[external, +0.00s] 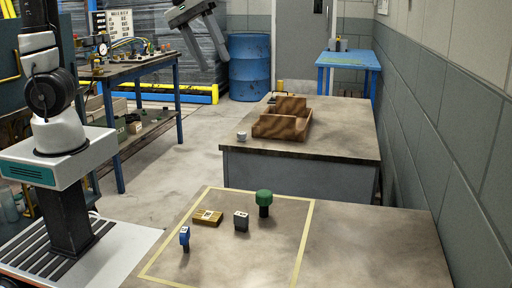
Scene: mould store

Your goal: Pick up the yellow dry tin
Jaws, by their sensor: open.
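A flat yellow tin (208,217) with a darker marking lies on the near table, inside a pale taped outline. My gripper (211,66) hangs at the top of the external view, its two fingers apart and pointing down. It is empty and well away from the yellow tin in the picture. Nothing covers the tin.
Close to the tin stand a blue item (184,236), a small grey block (241,221) and a green-topped knob (264,199). The near table's right part (375,245) is clear. A farther table holds a brown open box (283,126) and a small pale cup (241,136).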

